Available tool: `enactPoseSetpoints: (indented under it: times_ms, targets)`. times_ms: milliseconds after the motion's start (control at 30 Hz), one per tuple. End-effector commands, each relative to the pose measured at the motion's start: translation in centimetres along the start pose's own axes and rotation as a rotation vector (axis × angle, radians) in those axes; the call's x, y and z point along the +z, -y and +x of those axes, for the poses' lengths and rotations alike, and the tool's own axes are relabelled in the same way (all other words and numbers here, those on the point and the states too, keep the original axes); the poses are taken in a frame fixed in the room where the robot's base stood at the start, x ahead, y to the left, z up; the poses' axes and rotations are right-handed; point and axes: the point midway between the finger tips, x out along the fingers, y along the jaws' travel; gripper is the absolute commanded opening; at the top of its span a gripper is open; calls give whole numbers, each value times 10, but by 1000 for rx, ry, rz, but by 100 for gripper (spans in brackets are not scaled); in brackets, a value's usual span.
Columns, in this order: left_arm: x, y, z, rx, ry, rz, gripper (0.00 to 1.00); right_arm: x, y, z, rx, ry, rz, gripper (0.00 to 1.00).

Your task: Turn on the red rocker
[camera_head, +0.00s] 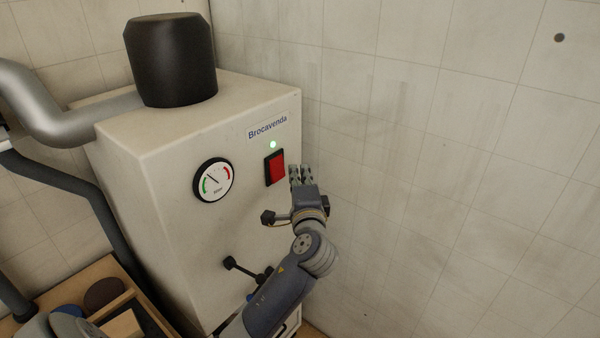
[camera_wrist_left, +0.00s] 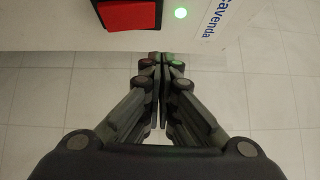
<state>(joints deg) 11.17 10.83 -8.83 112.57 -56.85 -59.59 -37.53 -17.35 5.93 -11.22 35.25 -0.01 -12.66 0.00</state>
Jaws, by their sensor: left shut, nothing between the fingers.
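The red rocker (camera_head: 276,168) sits in a black frame on the front of the beige machine (camera_head: 170,230), below the "Brocavenda" label. My left gripper (camera_head: 300,170) is shut and empty, just right of the rocker in the head view, near the machine's right edge. In the left wrist view the shut fingertips (camera_wrist_left: 162,60) lie beside the rocker (camera_wrist_left: 130,14), and the lit lamp (camera_wrist_left: 181,13) shows too. I see no clear contact between fingers and rocker. My right gripper is not in view.
A round gauge (camera_head: 214,180) is left of the rocker. A black handle (camera_head: 245,268) sticks out lower on the front. A black cylinder (camera_head: 172,60) and a silver pipe (camera_head: 50,110) are on top. A wooden box (camera_head: 105,270) stands at lower left. A tiled wall (camera_head: 450,170) is at right.

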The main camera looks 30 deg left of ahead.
Motion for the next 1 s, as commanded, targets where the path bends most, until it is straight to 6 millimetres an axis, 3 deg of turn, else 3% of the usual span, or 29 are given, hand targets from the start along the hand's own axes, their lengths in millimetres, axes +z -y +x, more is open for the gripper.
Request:
enactPoseSetpoints:
  times_ms: [233,400,633,1000]
  targets:
    - [0,3,-42,1,-3,-3,0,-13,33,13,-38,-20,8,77]
    - [0,6,-61,1,-2,-1,0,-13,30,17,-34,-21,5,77]
    - [0,9,-68,0,-1,0,0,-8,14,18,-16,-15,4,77]
    - [0,9,-68,0,-1,0,0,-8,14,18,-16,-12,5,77]
